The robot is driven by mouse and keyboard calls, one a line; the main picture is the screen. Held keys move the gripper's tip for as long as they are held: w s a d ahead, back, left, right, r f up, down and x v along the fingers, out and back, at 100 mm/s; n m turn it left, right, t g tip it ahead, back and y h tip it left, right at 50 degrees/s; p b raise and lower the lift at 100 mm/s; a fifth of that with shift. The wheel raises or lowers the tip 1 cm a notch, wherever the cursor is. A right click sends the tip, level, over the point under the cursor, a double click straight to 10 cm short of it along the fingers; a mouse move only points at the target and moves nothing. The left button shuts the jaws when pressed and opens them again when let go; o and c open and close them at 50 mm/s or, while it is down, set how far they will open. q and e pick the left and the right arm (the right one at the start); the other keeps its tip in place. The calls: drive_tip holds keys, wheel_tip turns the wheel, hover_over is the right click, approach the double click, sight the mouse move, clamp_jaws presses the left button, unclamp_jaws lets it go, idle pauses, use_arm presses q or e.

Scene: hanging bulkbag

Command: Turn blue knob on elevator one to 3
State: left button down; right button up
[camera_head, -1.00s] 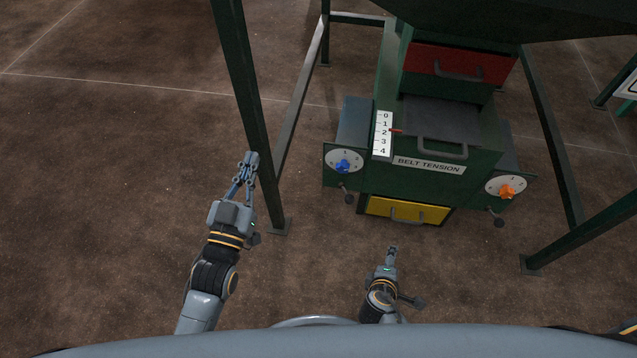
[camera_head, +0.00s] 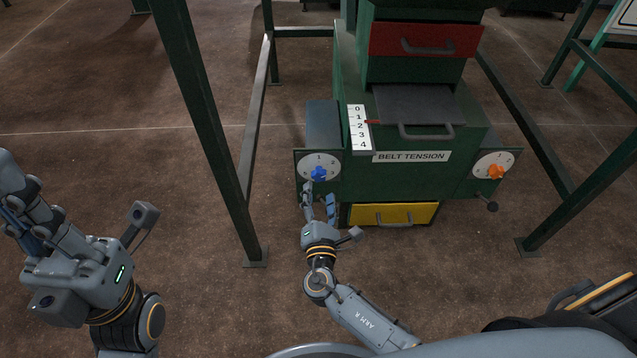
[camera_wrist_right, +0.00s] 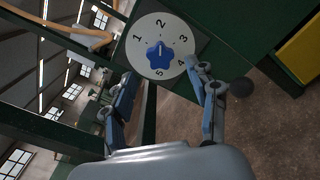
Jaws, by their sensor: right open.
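The blue knob (camera_head: 319,174) sits on a white numbered dial (camera_head: 306,160) at the machine's front left corner. In the right wrist view the blue knob (camera_wrist_right: 160,57) is star-shaped, and its light pointer mark faces about the 2. My right gripper (camera_head: 319,190) is open just in front of the knob. In the wrist view its fingers (camera_wrist_right: 160,75) are apart, on either side below the knob; I cannot tell whether they touch the dial. My left gripper (camera_head: 18,190) is at the far left, away from the machine; its finger opening is unclear.
An orange knob (camera_head: 495,171) is on the machine's right dial. A yellow drawer (camera_head: 395,215) is below and a red drawer (camera_head: 425,40) above. Green frame posts (camera_head: 205,120) stand on both sides.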

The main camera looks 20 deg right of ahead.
sight(319, 178)
drive_tip(key=shift+b+x, duration=0.5)
drive_tip(key=shift+x, duration=2.2)
drive_tip(key=c, duration=1.1)
